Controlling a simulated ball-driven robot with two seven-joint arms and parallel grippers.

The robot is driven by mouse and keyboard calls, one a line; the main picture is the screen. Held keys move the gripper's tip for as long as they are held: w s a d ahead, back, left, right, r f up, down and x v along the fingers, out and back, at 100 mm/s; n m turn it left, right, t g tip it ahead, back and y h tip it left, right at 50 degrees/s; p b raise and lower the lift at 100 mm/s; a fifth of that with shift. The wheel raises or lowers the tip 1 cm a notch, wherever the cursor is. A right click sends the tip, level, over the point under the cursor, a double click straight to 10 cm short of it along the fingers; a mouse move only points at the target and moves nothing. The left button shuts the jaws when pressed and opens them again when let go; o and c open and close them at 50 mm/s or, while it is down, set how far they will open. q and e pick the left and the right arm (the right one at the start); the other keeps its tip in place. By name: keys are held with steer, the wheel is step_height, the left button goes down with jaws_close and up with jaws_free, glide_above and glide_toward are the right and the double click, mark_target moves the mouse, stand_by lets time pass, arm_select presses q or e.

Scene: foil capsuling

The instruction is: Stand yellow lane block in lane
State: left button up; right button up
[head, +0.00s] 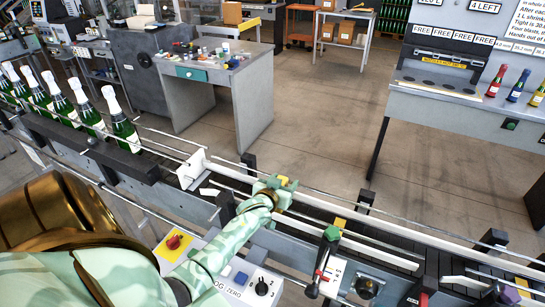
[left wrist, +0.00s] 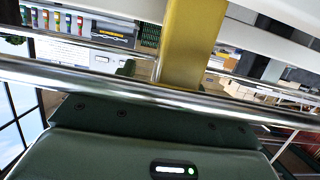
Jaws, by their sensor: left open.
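A yellow block (head: 285,181) shows at the tip of my left gripper (head: 280,187), over the conveyor lane (head: 320,207). In the left wrist view a yellow block (left wrist: 192,45) rises upright past the top edge, behind a shiny rail (left wrist: 110,88). My left gripper is open at the block; its dark green body (left wrist: 150,155) fills the bottom of that view. The fingertips and the block's lower end are hidden, so I cannot tell whether they touch. My right gripper is out of view.
Several green bottles with white tops (head: 122,122) stand at the left of the lane. Open floor lies beyond the conveyor.

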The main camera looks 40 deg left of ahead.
arm_select(q)
steer(key=p+v, duration=0.1)
steer(key=v, duration=1.5)
steer(key=shift+w+a, duration=0.1)
steer(key=shift+w, duration=0.05)
